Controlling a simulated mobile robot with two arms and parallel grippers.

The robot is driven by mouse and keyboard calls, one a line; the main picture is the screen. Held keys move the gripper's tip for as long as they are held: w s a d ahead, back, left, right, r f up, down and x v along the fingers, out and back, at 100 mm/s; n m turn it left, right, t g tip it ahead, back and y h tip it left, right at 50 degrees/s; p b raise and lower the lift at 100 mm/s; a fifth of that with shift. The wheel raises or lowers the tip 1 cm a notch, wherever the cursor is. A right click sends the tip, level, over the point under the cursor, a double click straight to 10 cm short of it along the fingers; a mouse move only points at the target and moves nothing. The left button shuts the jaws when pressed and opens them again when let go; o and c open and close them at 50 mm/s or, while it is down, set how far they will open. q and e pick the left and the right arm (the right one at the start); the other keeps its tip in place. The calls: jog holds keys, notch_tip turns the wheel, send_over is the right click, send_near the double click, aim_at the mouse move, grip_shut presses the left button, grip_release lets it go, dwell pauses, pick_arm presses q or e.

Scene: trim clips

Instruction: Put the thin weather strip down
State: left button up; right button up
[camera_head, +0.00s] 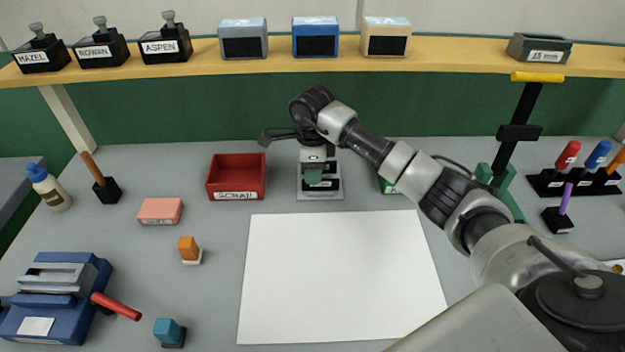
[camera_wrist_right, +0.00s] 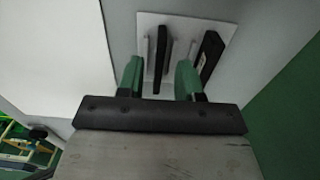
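My right gripper (camera_head: 315,178) points down over a small pale holder (camera_head: 321,195) at the back edge of the white sheet. In the right wrist view its two green fingers (camera_wrist_right: 159,80) stand apart, over the holder's white plate (camera_wrist_right: 180,22). A thin black upright piece (camera_wrist_right: 161,60) shows between the fingers, with clear space towards the right finger. Another black piece (camera_wrist_right: 209,55) stands outside the right finger. I cannot tell which piece, if any, is the thin weather strip. I see nothing clamped. My left gripper is not in view.
A red tray (camera_head: 237,172) stands left of the holder. A green tray (camera_head: 388,187) is partly hidden behind my right arm. The white sheet (camera_head: 335,280) is bare. A blue device with a red handle (camera_head: 60,300) stands front left. A shelf (camera_head: 460,55) runs along the back.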

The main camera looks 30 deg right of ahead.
notch_tip(320, 180, up, 9)
jog(key=b, duration=0.1)
jog(key=shift+f, duration=0.2)
dwell(1.3)
